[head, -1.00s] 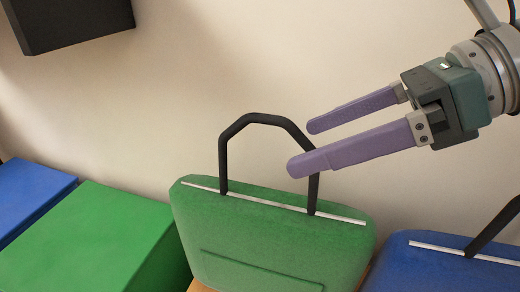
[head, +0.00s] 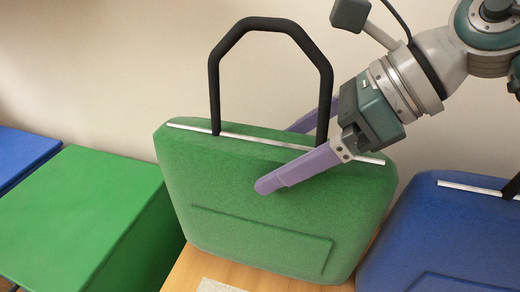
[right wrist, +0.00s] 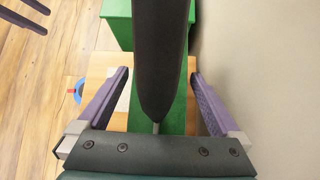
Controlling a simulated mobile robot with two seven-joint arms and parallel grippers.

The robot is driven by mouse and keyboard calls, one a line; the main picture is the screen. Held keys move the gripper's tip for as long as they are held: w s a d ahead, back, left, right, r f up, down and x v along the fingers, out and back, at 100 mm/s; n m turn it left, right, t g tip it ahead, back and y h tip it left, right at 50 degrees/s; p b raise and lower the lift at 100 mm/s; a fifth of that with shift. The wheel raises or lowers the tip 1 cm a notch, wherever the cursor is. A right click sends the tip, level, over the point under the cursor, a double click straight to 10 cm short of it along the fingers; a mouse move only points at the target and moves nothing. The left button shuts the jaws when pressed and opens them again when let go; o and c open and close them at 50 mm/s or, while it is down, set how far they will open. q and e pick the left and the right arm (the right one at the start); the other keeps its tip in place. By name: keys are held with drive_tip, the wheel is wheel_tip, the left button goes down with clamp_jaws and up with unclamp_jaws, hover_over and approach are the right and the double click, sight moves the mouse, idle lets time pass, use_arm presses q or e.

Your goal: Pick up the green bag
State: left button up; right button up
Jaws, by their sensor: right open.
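The green bag (head: 270,190) stands upright on a wooden surface, with a black arched handle (head: 272,28) on top. My right gripper (head: 278,158) is open at the bag's upper right part. One purple finger is in front of the bag and the other is behind it, partly hidden. In the right wrist view the black handle (right wrist: 160,55) runs between the two spread fingers, with the green bag (right wrist: 172,118) below. Two purple fingers of my left gripper (right wrist: 46,22) show apart at the top left of that view.
A blue bag (head: 450,235) stands close on the right. A green box (head: 85,210) and a blue box (head: 25,155) are on the left. A pale wall is close behind. A blue round thing (right wrist: 78,92) lies near the wooden surface's edge.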

drive_tip(key=shift+w, duration=0.1)
clamp_jaws()
idle(0.8)
